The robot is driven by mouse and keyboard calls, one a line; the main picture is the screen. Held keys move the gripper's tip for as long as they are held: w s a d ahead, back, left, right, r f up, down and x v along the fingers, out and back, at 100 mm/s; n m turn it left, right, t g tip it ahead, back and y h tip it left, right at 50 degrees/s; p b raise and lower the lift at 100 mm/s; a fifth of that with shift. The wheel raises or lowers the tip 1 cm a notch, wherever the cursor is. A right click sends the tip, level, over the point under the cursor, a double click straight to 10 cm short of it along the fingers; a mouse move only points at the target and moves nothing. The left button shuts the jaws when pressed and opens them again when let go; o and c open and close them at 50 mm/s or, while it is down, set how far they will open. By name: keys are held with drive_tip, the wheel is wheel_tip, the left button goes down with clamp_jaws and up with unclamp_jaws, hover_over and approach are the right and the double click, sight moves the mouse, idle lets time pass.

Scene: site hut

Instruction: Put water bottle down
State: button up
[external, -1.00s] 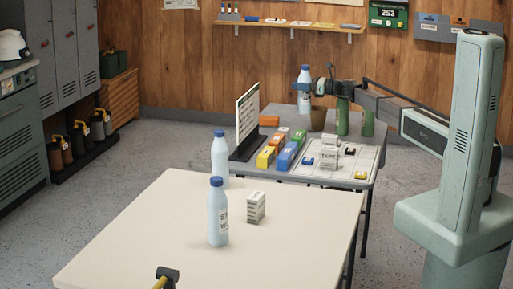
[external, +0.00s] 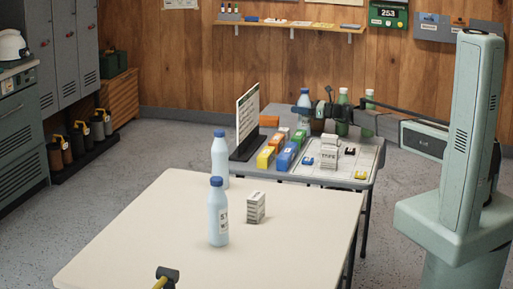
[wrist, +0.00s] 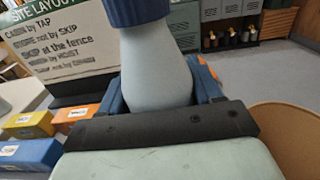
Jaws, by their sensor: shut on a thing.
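A pale blue water bottle (external: 304,108) with a dark blue cap is upright at the far side of the grey table (external: 270,178). My gripper (external: 313,110) is shut on it from the right. In the wrist view the bottle (wrist: 158,70) fills the space between the blue fingers (wrist: 160,95), its cap cut off by the top edge. I cannot tell whether its base touches the table. Two similar water bottles stand nearer the camera, one (external: 220,160) behind the other (external: 218,215), which is on the cream table (external: 150,235).
A sign board (external: 248,122) stands left of the held bottle. Coloured boxes (external: 286,154), a white carton (external: 329,152) and a marked sheet (external: 359,160) lie in front. Green bottles (external: 343,112) stand close behind my arm. A brown round container (wrist: 285,135) is at the right in the wrist view.

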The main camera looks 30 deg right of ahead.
sight(308, 91)
drive_tip(key=shift+f, duration=0.1)
drive_tip(key=o, duration=1.4)
drive_tip(key=shift+o, duration=0.2)
drive_tip(key=shift+s+d+r, duration=0.3)
drive_tip(key=shift+s+d, duration=0.25)
drive_tip(key=shift+s, duration=0.05)
drive_tip(key=shift+s+d+r, duration=0.25)
drive_tip(key=shift+s+d, duration=0.25)
drive_tip(key=shift+s, duration=0.05)
wheel_tip(308, 91, up, 5)
drive_tip(key=shift+f, duration=0.1)
drive_tip(key=shift+r, duration=0.65)
